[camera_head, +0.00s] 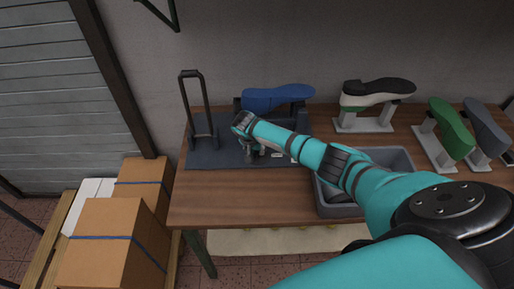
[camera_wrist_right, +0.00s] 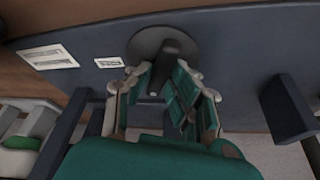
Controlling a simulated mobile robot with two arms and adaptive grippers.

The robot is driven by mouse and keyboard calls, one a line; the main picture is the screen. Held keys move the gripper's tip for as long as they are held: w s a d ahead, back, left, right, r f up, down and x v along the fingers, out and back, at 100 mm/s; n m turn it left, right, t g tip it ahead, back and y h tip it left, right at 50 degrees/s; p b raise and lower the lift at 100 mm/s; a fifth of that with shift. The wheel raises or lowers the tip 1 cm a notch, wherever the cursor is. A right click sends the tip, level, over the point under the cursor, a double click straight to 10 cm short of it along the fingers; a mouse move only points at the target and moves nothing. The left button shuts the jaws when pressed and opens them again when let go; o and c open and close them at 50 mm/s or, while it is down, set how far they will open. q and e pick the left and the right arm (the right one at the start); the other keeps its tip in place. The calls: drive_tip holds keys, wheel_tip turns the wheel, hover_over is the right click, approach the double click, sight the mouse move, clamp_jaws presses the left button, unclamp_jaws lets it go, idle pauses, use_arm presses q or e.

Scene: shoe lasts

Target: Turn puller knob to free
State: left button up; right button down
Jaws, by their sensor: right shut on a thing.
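My right arm reaches across the table to the puller, a dark machine with a flat base plate (camera_head: 210,157). My right gripper (camera_head: 252,152) is low over that plate, in front of the blue last (camera_head: 275,97). In the right wrist view the puller knob (camera_wrist_right: 143,42) is a dark round disc with a bar across it. The fingers of my right gripper (camera_wrist_right: 165,88) are shut on the bar, on both sides of it. In the head view my gripper and arm hide the knob. My left gripper is in neither view.
A tall black handle (camera_head: 193,95) rises at the plate's left. White labels (camera_wrist_right: 48,57) lie beside the knob. A grey bin (camera_head: 404,158) stands to the right. Lasts with white-green (camera_head: 375,92) and green (camera_head: 452,130) bodies stand on the right. Cartons (camera_head: 105,235) are at left.

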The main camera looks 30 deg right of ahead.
drive_tip(key=shift+a+f+m+g, duration=0.15)
drive_tip(key=shift+m+g, duration=0.15)
drive_tip(key=shift+m, duration=0.7)
drive_tip(key=shift+w+m+g+h+b, duration=0.1)
drive_tip(key=shift+m+g+h+b, duration=0.25)
drive_tip(key=shift+m, duration=0.55)
drive_tip(key=m+g+b, duration=0.1)
drive_tip(key=m, duration=0.1)
drive_tip(key=shift+w+f+m+b, duration=0.1)
drive_tip(key=shift+m+b, duration=0.3)
drive_tip(key=m+g+b, duration=0.1)
drive_tip(key=m+b, duration=0.3)
drive_tip(key=shift+w+g, duration=0.15)
drive_tip(key=shift+g, duration=0.2)
drive_tip(key=shift+r+m+g+b, duration=0.2)
drive_tip(key=shift+m+g+b, duration=0.2)
drive_tip(key=shift+m+b, duration=0.9)
drive_tip(key=shift+w, duration=0.1)
drive_tip(key=c, duration=1.2)
unclamp_jaws()
drive_tip(key=shift+d+r, duration=0.1)
drive_tip(key=shift+d, duration=0.1)
